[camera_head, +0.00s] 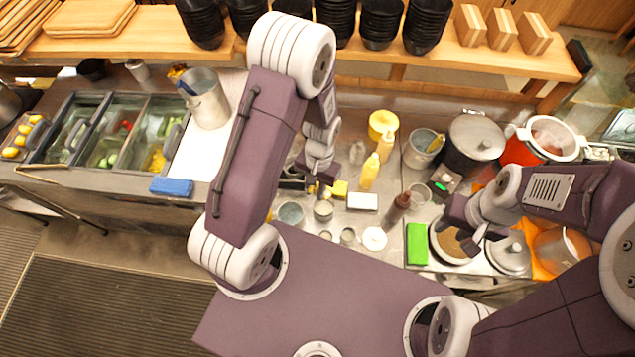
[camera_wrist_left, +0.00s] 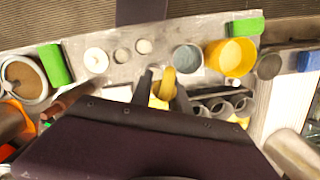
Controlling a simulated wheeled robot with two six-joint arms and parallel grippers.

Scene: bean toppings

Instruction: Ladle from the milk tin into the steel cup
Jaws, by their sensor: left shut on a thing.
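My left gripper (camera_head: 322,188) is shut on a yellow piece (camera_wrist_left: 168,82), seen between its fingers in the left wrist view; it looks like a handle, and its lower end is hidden. A small metal cup (camera_head: 323,210) is just below this gripper in the head view. A grey metal cup (camera_head: 291,213) stands left of it and also shows in the left wrist view (camera_wrist_left: 187,57). I cannot tell for sure which vessel is the milk tin or the steel cup. My right gripper (camera_head: 478,240) looks open and empty over a pot with brown contents (camera_head: 450,243).
A yellow tub (camera_wrist_left: 230,57) stands beside the grey cup. Several small cups and a white round lid (camera_head: 374,238) lie near the front edge. Yellow bottles (camera_head: 369,172) and a dark bottle (camera_head: 397,207) stand to the right. A green block (camera_head: 417,244) lies beside the pot.

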